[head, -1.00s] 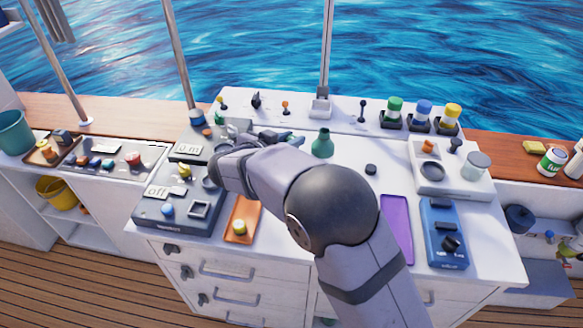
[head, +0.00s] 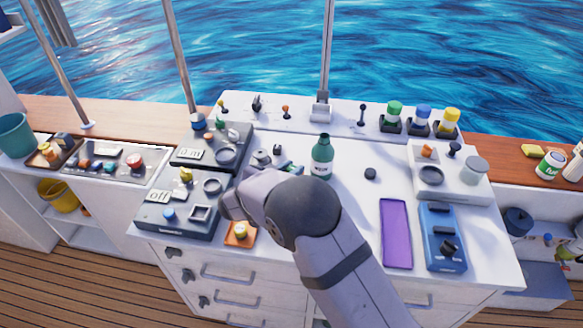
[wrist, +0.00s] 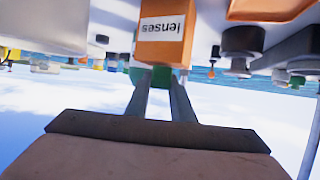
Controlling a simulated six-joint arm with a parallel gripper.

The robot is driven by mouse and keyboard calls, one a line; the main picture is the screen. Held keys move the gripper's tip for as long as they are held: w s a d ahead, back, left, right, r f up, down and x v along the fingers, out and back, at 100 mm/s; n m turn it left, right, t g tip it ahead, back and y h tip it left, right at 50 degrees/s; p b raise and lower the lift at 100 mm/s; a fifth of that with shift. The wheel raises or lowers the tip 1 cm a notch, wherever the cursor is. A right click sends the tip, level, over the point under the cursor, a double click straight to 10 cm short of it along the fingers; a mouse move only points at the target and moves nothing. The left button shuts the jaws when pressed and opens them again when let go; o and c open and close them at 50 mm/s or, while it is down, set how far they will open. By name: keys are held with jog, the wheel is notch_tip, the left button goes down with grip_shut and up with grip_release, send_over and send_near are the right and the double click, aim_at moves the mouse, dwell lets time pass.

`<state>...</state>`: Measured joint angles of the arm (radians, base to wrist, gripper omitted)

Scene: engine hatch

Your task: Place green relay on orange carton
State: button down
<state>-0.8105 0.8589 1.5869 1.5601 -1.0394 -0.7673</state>
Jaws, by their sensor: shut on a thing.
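The orange carton (wrist: 165,38), labelled "lenses", appears upside down in the wrist view, straight ahead of my fingers. My gripper (wrist: 162,82) is shut on the green relay (wrist: 161,78), which shows as a small green patch between the fingertips. The relay overlaps the carton's edge in this view; I cannot tell whether they touch. In the head view my gripper (head: 287,168) is mostly hidden behind my arm, with a bit of green beside it.
A green bottle (head: 321,158) stands close to the right of my gripper. Dark control panels (head: 180,215) lie to the left, with an orange tray (head: 240,241) by them. A purple pad (head: 396,233) and a blue device (head: 443,238) lie right. Bare white counter separates bottle and pad.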

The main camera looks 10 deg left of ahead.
jog(key=shift+f, duration=0.1)
jog(key=c, duration=1.5)
grip_release()
jog(key=shift+c, duration=0.2)
jog(key=b+v, duration=0.2)
jog(key=v, duration=1)
jog(key=shift+a, duration=0.1)
